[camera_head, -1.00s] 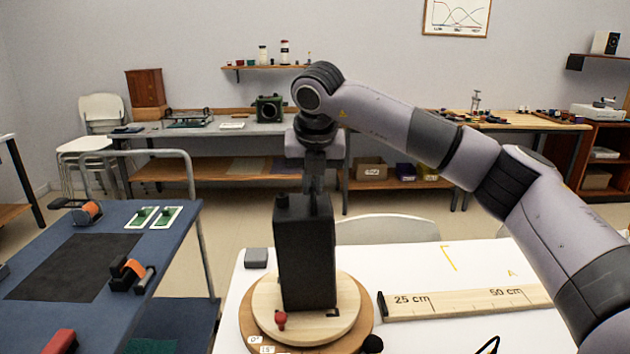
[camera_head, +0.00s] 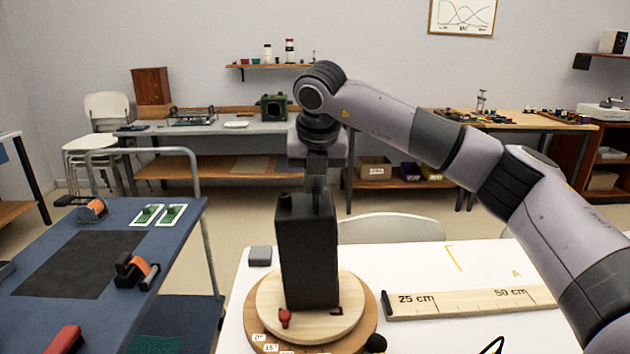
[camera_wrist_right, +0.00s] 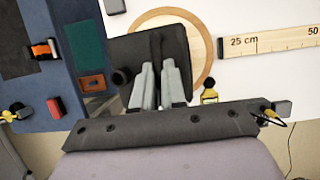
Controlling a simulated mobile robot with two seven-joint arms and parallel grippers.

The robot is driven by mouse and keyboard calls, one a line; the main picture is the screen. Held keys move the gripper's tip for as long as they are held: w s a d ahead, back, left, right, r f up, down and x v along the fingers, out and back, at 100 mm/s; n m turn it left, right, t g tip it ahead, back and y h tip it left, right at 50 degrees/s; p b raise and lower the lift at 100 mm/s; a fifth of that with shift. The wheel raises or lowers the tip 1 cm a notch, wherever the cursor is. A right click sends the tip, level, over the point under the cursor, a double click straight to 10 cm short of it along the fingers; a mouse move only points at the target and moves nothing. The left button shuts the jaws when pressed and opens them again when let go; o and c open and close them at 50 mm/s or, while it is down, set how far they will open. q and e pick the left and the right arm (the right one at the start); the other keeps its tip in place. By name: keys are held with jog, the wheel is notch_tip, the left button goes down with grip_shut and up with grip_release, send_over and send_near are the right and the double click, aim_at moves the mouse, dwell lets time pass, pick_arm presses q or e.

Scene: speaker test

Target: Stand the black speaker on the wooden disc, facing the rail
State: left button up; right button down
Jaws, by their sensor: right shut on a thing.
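The black speaker (camera_head: 308,255) is upright at the light wooden disc (camera_head: 350,322), which lies on a wider brown round base (camera_head: 372,318). Its lower end overlaps the disc; whether it touches or hovers just above, I cannot tell. My right gripper (camera_head: 317,196) comes from above and is shut on the speaker's top. In the right wrist view the fingers (camera_wrist_right: 160,72) meet the speaker (camera_wrist_right: 125,52) from above, and the disc (camera_wrist_right: 199,45) shows behind it. The wooden rail (camera_head: 460,303), marked 25 cm and 50 cm, lies right of the disc. The speaker's front is not identifiable. My left gripper is out of view.
A red peg (camera_head: 285,318) is at the disc's front edge, and a black knob (camera_head: 376,343) is beside the base. A grey block (camera_head: 260,256) lies behind left. A blue table (camera_head: 185,235) with tools stands left. White tabletop behind the rail is mostly clear.

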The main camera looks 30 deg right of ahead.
jog(key=c, duration=1.1)
grip_release()
jog(key=shift+r, duration=0.2)
jog(key=shift+s+f, duration=0.1)
jog(key=shift+f, duration=0.2)
jog(key=v, duration=0.7)
jog(key=shift+r+b, duration=0.3)
